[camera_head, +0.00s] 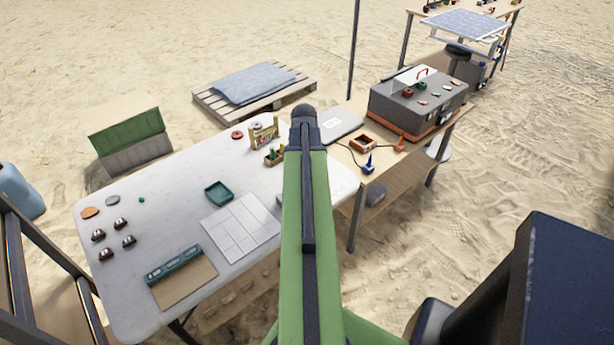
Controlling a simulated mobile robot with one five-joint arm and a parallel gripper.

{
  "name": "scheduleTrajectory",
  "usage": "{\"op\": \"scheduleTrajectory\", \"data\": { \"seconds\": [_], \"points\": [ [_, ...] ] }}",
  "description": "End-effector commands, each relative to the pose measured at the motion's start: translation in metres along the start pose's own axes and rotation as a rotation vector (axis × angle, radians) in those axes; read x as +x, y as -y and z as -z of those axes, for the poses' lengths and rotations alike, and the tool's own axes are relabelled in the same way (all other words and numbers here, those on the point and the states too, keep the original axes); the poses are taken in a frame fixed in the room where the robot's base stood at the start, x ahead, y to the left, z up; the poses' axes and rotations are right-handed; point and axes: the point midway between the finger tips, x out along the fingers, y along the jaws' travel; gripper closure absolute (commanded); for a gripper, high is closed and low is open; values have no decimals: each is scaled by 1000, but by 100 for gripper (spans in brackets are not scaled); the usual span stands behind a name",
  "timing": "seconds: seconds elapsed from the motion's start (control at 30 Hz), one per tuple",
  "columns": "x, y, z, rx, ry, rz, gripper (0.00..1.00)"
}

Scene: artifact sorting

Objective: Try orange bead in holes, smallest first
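No orange bead can be made out for certain. A flat orange-brown disc (89,212) lies at the left end of the white table (150,225), and a tiny green bead-like thing (141,200) lies to its right. A teal bar (173,264), perhaps with holes along its top, lies at the edge of a brown board (186,285) near the table's front; its holes are too small to tell apart. My green arm reaches up the middle of the picture to a dark joint over the table's right part. My gripper is not visible.
Several dark brown pieces (120,225) sit left of a white gridded panel (240,228). A teal tray (218,193), a small rack (264,134) and a red ring (237,134) stand farther back. A wooden table (375,178) with a grey case (415,105) adjoins at right.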

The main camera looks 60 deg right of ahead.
Motion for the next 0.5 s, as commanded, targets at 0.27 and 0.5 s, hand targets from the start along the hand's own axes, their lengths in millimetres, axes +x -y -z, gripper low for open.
{"op": "scheduleTrajectory", "data": {
  "seconds": [0.27,0.5],
  "points": [
    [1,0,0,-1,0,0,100],
    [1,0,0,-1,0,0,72]
  ]
}}
